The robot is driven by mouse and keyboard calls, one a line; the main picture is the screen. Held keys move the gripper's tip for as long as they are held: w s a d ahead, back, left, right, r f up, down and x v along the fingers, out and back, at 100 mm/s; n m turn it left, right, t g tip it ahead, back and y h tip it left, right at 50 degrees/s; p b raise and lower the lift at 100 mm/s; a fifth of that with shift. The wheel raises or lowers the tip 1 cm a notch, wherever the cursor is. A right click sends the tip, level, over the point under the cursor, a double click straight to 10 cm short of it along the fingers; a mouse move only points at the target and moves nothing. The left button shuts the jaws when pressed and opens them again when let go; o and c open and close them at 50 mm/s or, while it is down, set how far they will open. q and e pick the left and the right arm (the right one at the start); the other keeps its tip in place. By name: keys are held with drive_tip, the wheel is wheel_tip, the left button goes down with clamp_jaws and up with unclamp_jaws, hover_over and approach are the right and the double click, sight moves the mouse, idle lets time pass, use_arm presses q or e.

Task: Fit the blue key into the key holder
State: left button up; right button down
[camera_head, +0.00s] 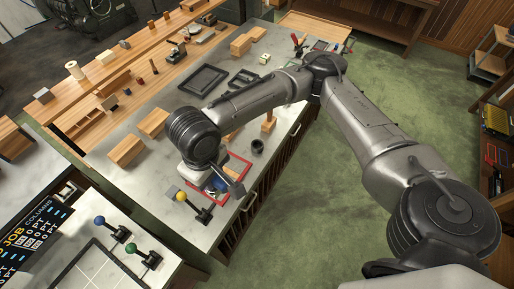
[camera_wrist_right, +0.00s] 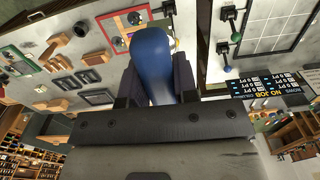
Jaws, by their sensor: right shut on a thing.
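A dark blue object, which I take as the blue key (camera_wrist_right: 152,62), sits between the two dark fingers of my right gripper (camera_wrist_right: 155,85) in the right wrist view. The gripper is shut on it. In the head view my right gripper (camera_head: 222,184) is over a red-framed panel (camera_head: 238,189) on the pale bench, and the arm hides much of that panel. The red-framed panel (camera_wrist_right: 106,27) also shows beyond the blue object in the wrist view, with round metallic parts on it. I cannot tell which part is the key holder. My left gripper is not in view.
Levers with yellow (camera_head: 180,196), blue (camera_head: 99,220) and green (camera_head: 131,248) knobs stand near the panel. Wooden blocks (camera_head: 126,150), a black frame (camera_head: 203,79) and a dark ring (camera_head: 257,146) lie on the bench. Green floor is clear at right.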

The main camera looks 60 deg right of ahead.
drive_tip(key=shift+s+d, duration=0.1)
drive_tip(key=shift+s, duration=0.35)
drive_tip(key=shift+f, duration=0.15)
